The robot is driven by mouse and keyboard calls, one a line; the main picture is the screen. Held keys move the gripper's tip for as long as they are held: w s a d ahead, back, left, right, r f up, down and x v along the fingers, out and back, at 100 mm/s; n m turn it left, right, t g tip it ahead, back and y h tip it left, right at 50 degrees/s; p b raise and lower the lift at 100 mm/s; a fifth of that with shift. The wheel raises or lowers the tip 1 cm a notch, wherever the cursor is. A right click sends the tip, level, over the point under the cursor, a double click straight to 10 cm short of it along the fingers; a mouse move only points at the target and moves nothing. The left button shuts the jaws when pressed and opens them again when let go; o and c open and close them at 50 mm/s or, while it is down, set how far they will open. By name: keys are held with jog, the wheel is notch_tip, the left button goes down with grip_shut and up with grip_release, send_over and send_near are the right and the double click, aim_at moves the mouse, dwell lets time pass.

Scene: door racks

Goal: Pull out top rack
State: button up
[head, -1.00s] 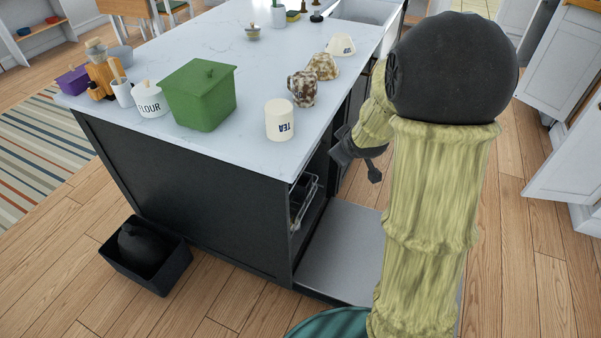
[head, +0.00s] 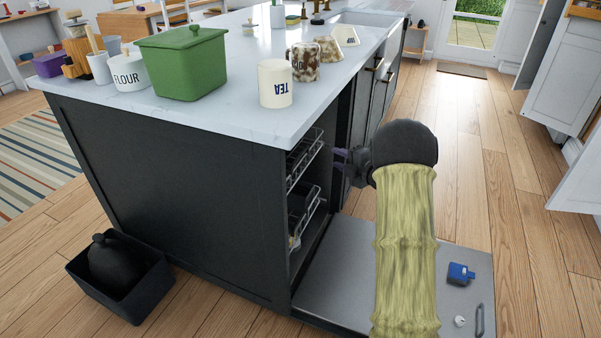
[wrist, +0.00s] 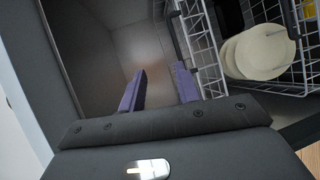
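The dishwasher is built into the end of the dark island, and its door (head: 345,275) lies folded down flat. The top rack (head: 303,158), of silver wire, sits inside just under the countertop. The lower rack (head: 305,215) is below it with dark items in it. My gripper (head: 340,166) is to the right of the top rack at about its height, apart from it. In the wrist view my gripper (wrist: 160,68) has two purple fingers spread apart with nothing between them. Wire racking (wrist: 203,45) and pale plates (wrist: 262,52) lie to their right; I cannot tell which rack this is.
A black bin (head: 122,275) is on the floor at left. The floor at right is clear.

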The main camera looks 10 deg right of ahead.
aim_at(301, 154)
notch_tip(301, 154, down, 4)
jog(key=shift+s+a+n+y+b, duration=0.1)
jog(key=shift+n+y+b, duration=0.7)
jog(key=shift+n, duration=0.4)
jog(key=b+x, duration=0.2)
jog(key=x, duration=0.6)
jog(key=b+x, duration=0.2)
jog(key=x, duration=0.7)
jog(key=shift+a+f, duration=0.25)
jog(key=shift+a, duration=0.05)
jog(key=shift+c, duration=0.4)
grip_shut()
